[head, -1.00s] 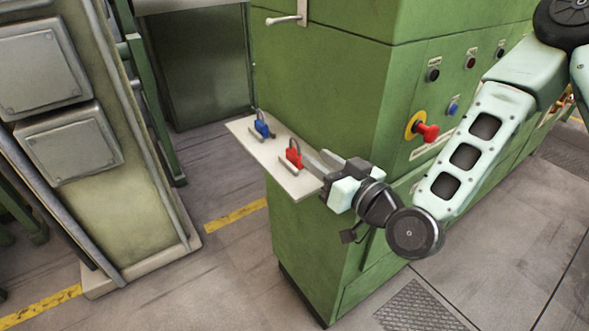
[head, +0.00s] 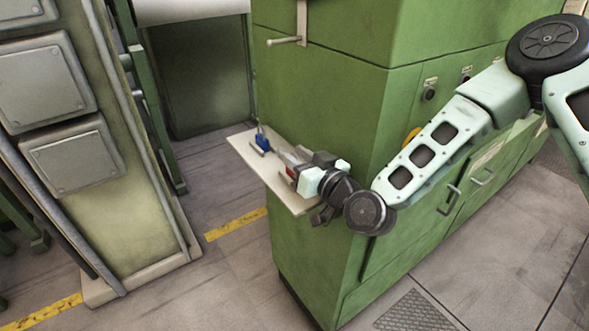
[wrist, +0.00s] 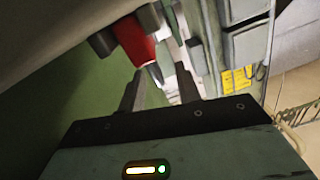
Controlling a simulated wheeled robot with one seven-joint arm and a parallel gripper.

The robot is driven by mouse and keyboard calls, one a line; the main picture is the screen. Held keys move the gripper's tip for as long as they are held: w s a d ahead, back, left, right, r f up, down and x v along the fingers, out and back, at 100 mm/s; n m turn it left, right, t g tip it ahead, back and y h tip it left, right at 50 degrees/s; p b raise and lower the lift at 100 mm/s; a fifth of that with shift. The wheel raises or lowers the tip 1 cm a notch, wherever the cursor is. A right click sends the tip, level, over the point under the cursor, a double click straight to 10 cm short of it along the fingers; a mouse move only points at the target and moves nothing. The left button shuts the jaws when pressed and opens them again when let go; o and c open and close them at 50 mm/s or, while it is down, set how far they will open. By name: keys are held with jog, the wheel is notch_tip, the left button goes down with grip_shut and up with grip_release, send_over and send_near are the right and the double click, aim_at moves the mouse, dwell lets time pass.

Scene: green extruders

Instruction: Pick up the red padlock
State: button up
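The red padlock (head: 291,172) is on the pale shelf (head: 242,145), mostly hidden behind my gripper in the head view. In the wrist view a red body (wrist: 135,40), apparently the padlock, shows up and left of the finger tips, with dark pieces on both sides of it. My gripper (wrist: 158,70) has its two dark fingers apart, with a clear gap between them. In the head view my gripper (head: 297,158) is low over the shelf, right at the padlock. I cannot tell whether a finger touches it.
A blue padlock (head: 263,143) stands farther back on the shelf, left of my gripper. The green cabinet (head: 320,110) rises close behind the shelf. A machine with grey panels (head: 75,155) stands to the left, with open floor (head: 235,265) between.

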grip_shut()
jog(key=shift+r, duration=0.1)
notch_tip(320, 180, up, 2)
jog(key=shift+b, duration=0.5)
jog(key=shift+r, duration=0.5)
jog(key=r+p+v, duration=0.1)
jog(key=p+v, duration=0.2)
jog(key=v, duration=0.5)
jog(key=shift+d, duration=0.25)
jog(key=shift+s+d+p, duration=0.1)
jog(key=shift+s+p, duration=0.05)
jog(key=shift+p, duration=0.3)
